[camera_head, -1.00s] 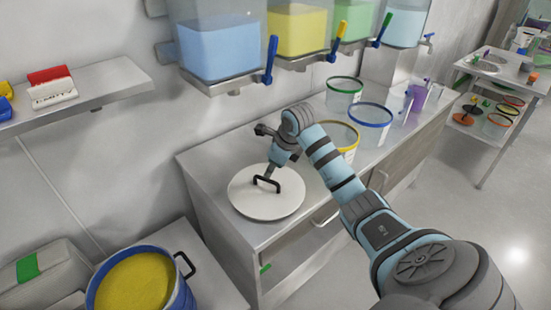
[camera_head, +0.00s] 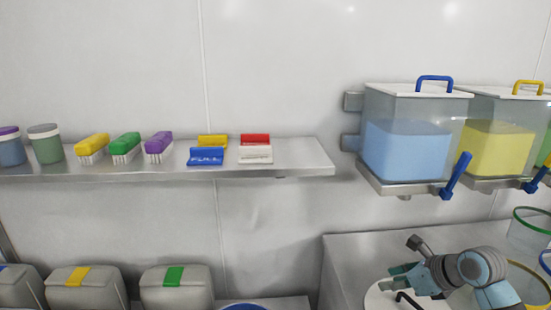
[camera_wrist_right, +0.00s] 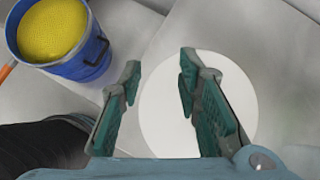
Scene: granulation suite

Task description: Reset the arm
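My right gripper (camera_head: 398,276) is at the lower right of the head view, over the counter. In the right wrist view its two fingers (camera_wrist_right: 160,68) stand well apart with nothing between them. A round white lid (camera_wrist_right: 168,110) lies below the fingers. In the head view the same lid (camera_head: 376,298) is cut off by the bottom edge, and its black handle (camera_head: 408,298) shows just under the gripper. The gripper appears apart from the handle. My left gripper is in neither view.
A blue bucket of yellow powder (camera_wrist_right: 92,58) is at the wrist view's upper left. A wall shelf (camera_head: 300,156) holds brushes and cups. Clear bins of blue (camera_head: 405,150) and yellow material (camera_head: 497,148) hang above the steel counter (camera_head: 345,255). Open-topped, coloured-rim containers stand right of my arm.

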